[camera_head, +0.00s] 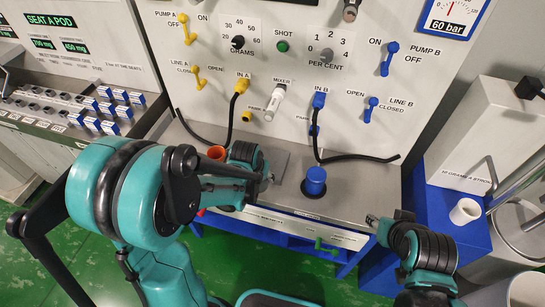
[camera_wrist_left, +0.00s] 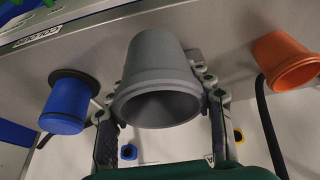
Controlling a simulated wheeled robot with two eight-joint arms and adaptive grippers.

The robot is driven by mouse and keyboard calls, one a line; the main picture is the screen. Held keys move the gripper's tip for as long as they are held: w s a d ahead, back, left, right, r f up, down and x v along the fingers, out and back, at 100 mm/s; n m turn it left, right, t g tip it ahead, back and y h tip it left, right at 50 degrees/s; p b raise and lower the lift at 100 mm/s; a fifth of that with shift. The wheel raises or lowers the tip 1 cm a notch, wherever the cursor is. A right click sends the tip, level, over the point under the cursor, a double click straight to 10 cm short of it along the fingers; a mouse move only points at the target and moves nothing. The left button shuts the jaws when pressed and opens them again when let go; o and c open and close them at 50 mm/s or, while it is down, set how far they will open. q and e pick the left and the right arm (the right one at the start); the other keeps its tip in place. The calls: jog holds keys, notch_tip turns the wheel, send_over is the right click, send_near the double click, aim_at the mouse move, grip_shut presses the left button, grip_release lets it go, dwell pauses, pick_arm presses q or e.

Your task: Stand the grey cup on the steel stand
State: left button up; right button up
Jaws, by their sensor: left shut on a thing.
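The grey cup (camera_wrist_left: 158,85) is in the left wrist view, its open mouth facing the camera, between the two fingers of my left gripper (camera_wrist_left: 162,110). The fingers are shut on its sides. In the head view my left gripper (camera_head: 262,172) is over the counter, and the cup is hidden or cannot be made out there. A flat grey plate (camera_head: 279,162) lies on the counter beside this gripper; I cannot tell whether it is the steel stand. My right gripper (camera_head: 376,222) is at the lower right, over the counter's front edge; its fingers are too small to read.
A blue cup (camera_head: 315,180) stands on a dark disc right of my left gripper. An orange cup (camera_head: 217,153) is to its left. Black hoses (camera_head: 362,157) run onto the counter (camera_head: 350,190). A white cup (camera_head: 465,210) stands on a blue box (camera_head: 447,237) at right.

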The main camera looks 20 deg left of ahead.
pick_arm(q)
jog(key=b, duration=0.1)
send_near(272, 156)
jog(key=f, duration=0.2)
jog(key=s+f, duration=0.1)
jog(key=f, duration=0.1)
jog(key=shift+a, duration=0.1)
jog(key=shift+w+b, duration=0.5)
jog(key=shift+w, duration=0.7)
jog(key=shift+w+f+b, duration=0.55)
jog(key=shift+w+f, duration=0.05)
jog(key=shift+f, duration=0.25)
jog(key=shift+s+r, duration=0.1)
jog(key=shift+r, duration=0.05)
jog(key=o, duration=1.3)
